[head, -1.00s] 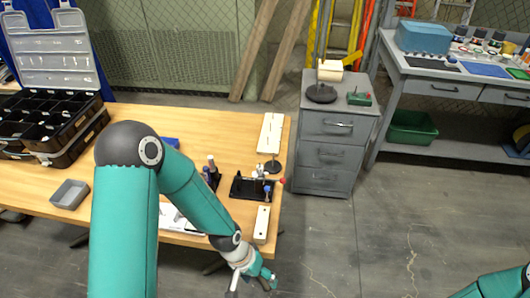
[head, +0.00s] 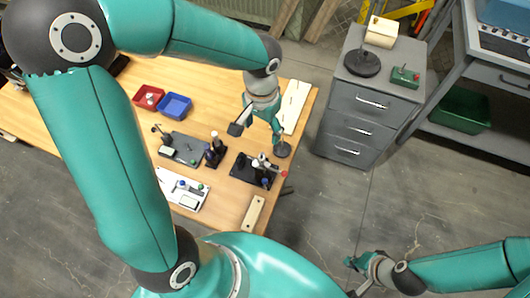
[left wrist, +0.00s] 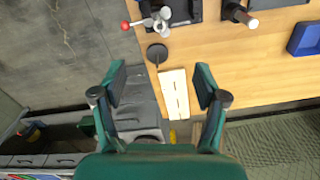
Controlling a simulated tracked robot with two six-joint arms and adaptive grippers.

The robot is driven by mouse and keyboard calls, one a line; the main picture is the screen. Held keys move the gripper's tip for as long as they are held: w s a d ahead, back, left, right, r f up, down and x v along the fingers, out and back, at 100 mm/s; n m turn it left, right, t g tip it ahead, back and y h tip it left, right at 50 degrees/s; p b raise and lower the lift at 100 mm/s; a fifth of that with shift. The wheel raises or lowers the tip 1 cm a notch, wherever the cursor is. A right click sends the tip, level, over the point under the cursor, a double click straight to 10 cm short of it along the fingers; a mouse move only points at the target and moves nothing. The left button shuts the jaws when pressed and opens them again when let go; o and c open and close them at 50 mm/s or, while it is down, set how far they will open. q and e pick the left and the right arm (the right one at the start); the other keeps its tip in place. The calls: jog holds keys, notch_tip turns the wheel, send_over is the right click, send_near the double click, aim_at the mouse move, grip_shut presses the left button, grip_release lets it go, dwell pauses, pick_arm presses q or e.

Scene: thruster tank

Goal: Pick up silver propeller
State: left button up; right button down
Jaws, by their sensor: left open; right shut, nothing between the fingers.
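A small silver lobed part, which looks like the silver propeller (head: 262,163), is at a black fixture (head: 243,172) near the table's right edge. It also shows at the top of the left wrist view (left wrist: 163,19). Whether it rests on or is fixed to the fixture I cannot tell. My left gripper (head: 258,131) is open and empty above the table, behind the propeller, near a pale board. In the left wrist view its fingers (left wrist: 160,80) are wide apart, with the propeller beyond them. My right gripper (head: 357,262) is shut and empty over the floor at lower right.
A dark round base (head: 282,150) stands between the pale board (head: 293,103) and the fixture. A red knob sits beside the fixture. Red (head: 147,97) and blue (head: 175,105) bins, a grey plate (head: 183,149) and a cream block (head: 253,213) share the table. A grey cabinet (head: 363,128) stands right.

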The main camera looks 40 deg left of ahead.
pick_arm(q)
jog(key=b, duration=0.6)
send_over(263, 158)
jog(key=f, duration=0.9)
jog(key=shift+w+a, duration=0.2)
jog(key=shift+a, duration=0.05)
jog(key=shift+s+f+b, duration=0.15)
jog(key=shift+f+b, duration=0.25)
jog(key=shift+f, duration=0.05)
jog(key=f+b, duration=0.2)
jog(key=f, duration=0.1)
jog(key=f+b, duration=0.1)
jog(key=f, duration=0.1)
jog(key=shift+s+d, duration=0.15)
jog(key=shift+d, duration=0.15)
jog(key=shift+r, duration=0.15)
jog(key=shift+c, duration=0.5)
jog(key=c, duration=0.9)
jog(key=shift+c, duration=0.2)
notch_tip(263, 158, up, 20)
